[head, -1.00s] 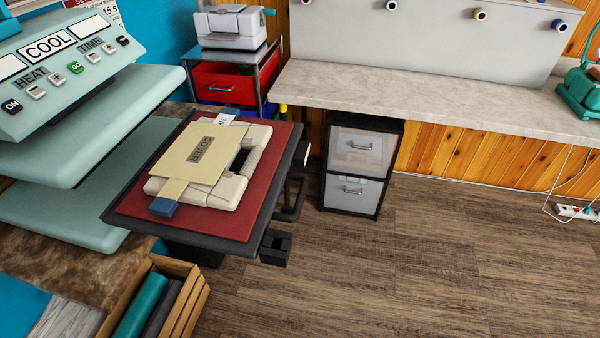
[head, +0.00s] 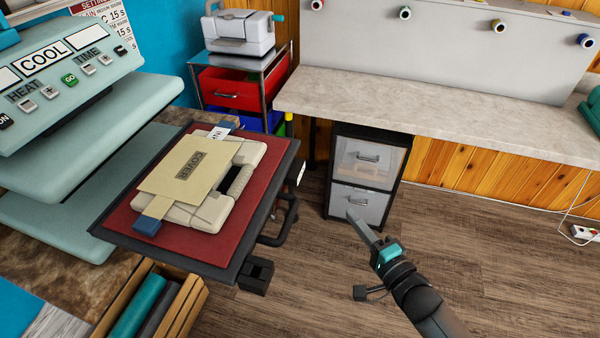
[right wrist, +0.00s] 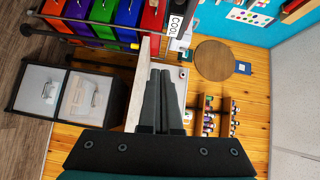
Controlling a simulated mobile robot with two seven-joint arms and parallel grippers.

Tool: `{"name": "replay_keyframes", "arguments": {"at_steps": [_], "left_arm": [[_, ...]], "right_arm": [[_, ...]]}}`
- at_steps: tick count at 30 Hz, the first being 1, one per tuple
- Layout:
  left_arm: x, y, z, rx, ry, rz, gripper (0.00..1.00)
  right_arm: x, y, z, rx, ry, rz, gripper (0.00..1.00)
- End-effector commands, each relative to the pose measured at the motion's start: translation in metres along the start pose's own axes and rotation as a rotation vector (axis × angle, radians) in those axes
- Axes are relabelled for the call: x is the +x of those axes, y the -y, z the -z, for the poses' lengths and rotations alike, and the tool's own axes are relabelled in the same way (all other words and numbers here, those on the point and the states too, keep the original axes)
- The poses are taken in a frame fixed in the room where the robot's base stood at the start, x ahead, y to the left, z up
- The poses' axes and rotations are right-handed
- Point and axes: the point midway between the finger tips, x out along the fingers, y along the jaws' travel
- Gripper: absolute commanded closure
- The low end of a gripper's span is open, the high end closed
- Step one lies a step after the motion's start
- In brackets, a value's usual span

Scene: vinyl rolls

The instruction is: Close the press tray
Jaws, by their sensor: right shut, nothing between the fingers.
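The press tray (head: 124,226) is a dark-framed tray with a red pad, pulled out to the right of the pale green heat press (head: 60,120). A cream case with a tan sheet marked COVER (head: 190,168) and blue-ended strips lies on it. A dark handle (head: 284,222) is at the tray's right side. My right gripper (head: 352,216) is to the right of the tray, apart from it, in front of the drawer unit in the head view. In the right wrist view its fingers (right wrist: 160,98) are together and empty. My left gripper is out of view.
A grey drawer unit (head: 365,175) stands under the long counter (head: 430,110). A cart with a red drawer (head: 232,90) is behind the tray. A wooden crate of rolls (head: 188,308) is in front below. Wooden floor is open at right.

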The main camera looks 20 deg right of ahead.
Motion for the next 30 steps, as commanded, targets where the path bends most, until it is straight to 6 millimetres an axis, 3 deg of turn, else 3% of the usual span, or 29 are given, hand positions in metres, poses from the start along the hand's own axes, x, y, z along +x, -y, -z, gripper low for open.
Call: {"name": "replay_keyframes", "arguments": {"at_steps": [3,10,26,30], "left_arm": [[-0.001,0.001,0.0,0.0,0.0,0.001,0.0],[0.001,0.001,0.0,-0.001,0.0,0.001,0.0],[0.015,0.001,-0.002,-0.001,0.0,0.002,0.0],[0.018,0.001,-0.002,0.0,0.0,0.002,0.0]], "right_arm": [[0.002,0.02,0.0,0.053,0.016,0.047,1.0],[0.018,0.025,-0.001,0.07,0.021,0.06,1.0],[0.103,0.029,-0.002,0.068,0.02,0.057,1.0],[0.118,0.031,-0.018,0.071,0.02,0.058,1.0]]}}
